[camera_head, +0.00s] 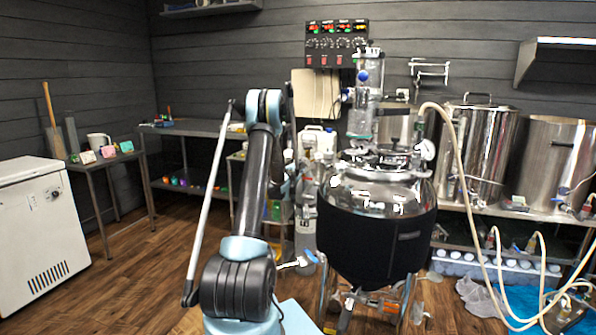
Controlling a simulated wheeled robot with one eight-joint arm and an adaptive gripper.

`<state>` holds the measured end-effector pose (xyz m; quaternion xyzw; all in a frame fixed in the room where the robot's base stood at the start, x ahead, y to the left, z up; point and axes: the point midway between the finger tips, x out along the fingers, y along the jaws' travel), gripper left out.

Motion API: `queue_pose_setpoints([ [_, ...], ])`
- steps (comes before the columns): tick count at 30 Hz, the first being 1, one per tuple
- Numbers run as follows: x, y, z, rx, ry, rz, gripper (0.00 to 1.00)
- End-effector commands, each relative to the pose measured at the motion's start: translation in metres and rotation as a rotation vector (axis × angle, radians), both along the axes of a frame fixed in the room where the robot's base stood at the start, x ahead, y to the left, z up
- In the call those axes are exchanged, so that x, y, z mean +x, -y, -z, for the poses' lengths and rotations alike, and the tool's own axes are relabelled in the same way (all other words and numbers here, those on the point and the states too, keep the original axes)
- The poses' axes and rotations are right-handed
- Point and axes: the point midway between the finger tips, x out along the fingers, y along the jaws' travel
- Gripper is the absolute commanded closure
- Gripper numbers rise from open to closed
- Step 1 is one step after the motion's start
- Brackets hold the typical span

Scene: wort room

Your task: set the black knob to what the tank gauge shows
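A black control panel (337,44) hangs on the back wall, with red and green displays, a row of small dark knobs (337,43) and red switches. A small dark dial (55,193) is on the white freezer's front. I cannot tell which of these is the black knob, or their settings. My arm rises in front of the tank's left side; I cannot make out my gripper.
The white chest freezer (38,235) stands at the left. Steel tables (205,128) line the back wall. Large steel kettles (480,150) stand at the right, and a pale hose (462,175) loops down to the floor. The wood floor (135,275) is open between freezer and arm.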

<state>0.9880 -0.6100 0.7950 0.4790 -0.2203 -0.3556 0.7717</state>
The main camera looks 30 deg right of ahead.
Motion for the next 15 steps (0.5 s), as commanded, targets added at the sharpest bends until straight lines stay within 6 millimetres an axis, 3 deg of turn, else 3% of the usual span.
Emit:
queue_pose_setpoints([
  [15, -0.0006, 0.0021, 0.0004, 0.288, 0.338, 0.003, 0.94],
])
